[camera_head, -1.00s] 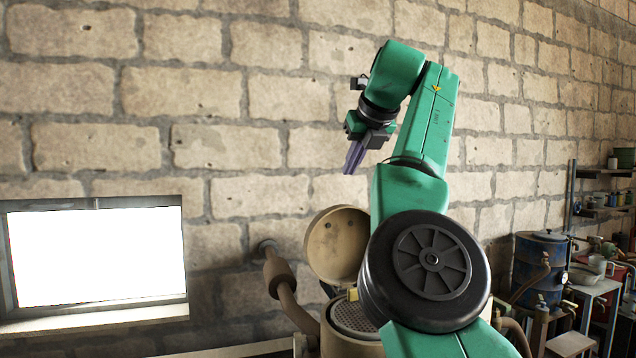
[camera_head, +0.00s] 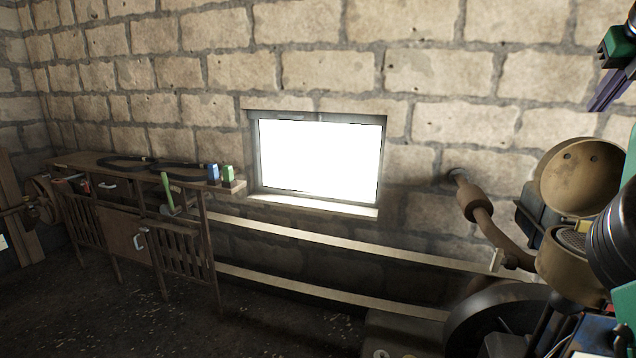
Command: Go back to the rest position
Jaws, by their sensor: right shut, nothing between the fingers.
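My right gripper (camera_head: 607,90) is at the top right edge of the head view, partly cut off by the frame. Its purple fingers point down and to the left, close together, with nothing between them. It hangs in the air in front of the brick wall, above the engine's round tan cover (camera_head: 580,177), touching nothing. Part of my green and black right arm shows at the right edge. My left gripper is not in view.
The engine (camera_head: 572,262), with a pipe and a large dark wheel (camera_head: 500,318), stands at the lower right. A wooden workbench (camera_head: 120,215) with black belts and small tools is at the left. A bright window (camera_head: 319,160) is in the wall. The floor between is mostly clear.

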